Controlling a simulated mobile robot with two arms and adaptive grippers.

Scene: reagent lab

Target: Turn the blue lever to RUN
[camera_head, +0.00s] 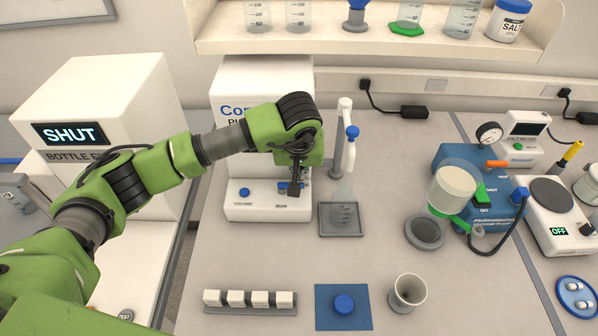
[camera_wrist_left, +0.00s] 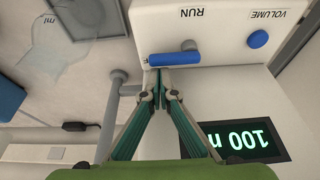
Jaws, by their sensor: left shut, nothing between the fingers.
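The blue lever (camera_wrist_left: 175,59) is on the white pump's sloped front panel. In the left wrist view it lies sideways, with the word RUN beyond it and part of another label at its left end. In the head view only a bit of the lever (camera_head: 283,185) shows beside my left gripper (camera_head: 295,190). My left gripper is shut and empty. Its fingertips (camera_wrist_left: 165,74) are right at the lever's near side in the wrist view; I cannot tell whether they touch. My right gripper is not in view.
A blue VOLUME knob (camera_wrist_left: 257,39) sits on the same panel, left of the lever in the head view (camera_head: 244,192). A lit display (camera_wrist_left: 245,138) is on the pump. A beaker on a dark tray (camera_head: 341,233) stands right of the pump.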

